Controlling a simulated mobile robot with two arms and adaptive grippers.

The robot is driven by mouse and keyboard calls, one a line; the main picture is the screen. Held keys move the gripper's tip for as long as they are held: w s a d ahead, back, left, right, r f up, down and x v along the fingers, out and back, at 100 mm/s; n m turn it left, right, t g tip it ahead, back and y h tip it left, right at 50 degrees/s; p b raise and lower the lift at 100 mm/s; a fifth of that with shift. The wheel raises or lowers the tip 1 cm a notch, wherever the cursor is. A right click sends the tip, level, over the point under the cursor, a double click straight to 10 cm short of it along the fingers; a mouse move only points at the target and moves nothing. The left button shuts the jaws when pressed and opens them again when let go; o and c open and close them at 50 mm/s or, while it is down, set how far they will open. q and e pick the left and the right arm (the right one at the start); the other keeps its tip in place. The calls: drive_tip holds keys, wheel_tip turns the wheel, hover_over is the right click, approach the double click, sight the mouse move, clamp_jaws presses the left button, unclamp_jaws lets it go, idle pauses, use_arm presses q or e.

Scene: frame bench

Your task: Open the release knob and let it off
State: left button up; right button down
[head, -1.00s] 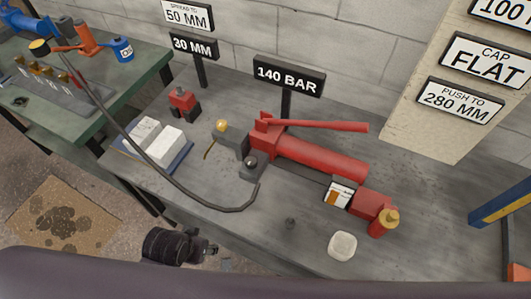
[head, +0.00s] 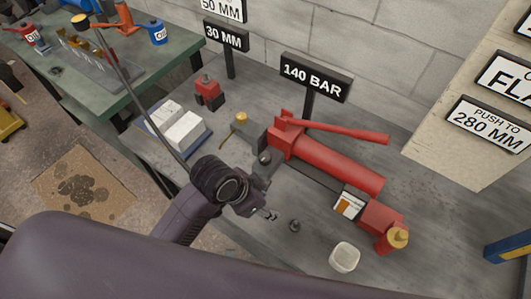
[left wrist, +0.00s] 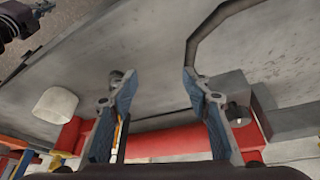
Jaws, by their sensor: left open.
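The red hand pump (head: 330,165) lies on the grey bench with its lever (head: 335,130) along the top. A dark round knob (head: 265,158) sits on the block at its left end, and I take it for the release knob. It also seems to show in the left wrist view (left wrist: 237,114), just right of the right finger. My left gripper (head: 268,214) is over the bench in front of the pump block, apart from the knob. In the left wrist view its two fingers (left wrist: 160,85) stand wide apart with nothing between them. A dark gripper-like part, apparently my right, shows only at the wrist view's top left.
A small dark fitting (head: 294,226) and a white cup (head: 344,257) are in front of the pump. The 140 BAR sign (head: 315,77) stands behind.

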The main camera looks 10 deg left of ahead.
use_arm(q)
drive_tip(key=w+d+r+m, duration=0.1)
drive_tip(key=w+d+m, duration=0.1)
drive_tip(key=m, duration=0.1)
drive_tip(key=w+d+r+m+g, duration=0.1)
drive_tip(key=w+d+m, duration=0.1)
drive_tip(key=shift+d+r, duration=0.1)
drive_tip(key=shift+r, duration=0.2)
drive_tip(key=w+r+m, duration=0.1)
drive_tip(key=w+m, duration=0.1)
drive_tip(key=m, duration=0.1)
wheel_tip(320, 180, up, 7)
drive_tip(key=m+g+y, duration=0.2)
drive_tip(key=m+y, duration=0.2)
drive_tip(key=m, duration=0.1)
hover_over(265, 157)
drive_tip(key=shift+f+p, duration=0.3)
drive_tip(key=shift+f, duration=3.45)
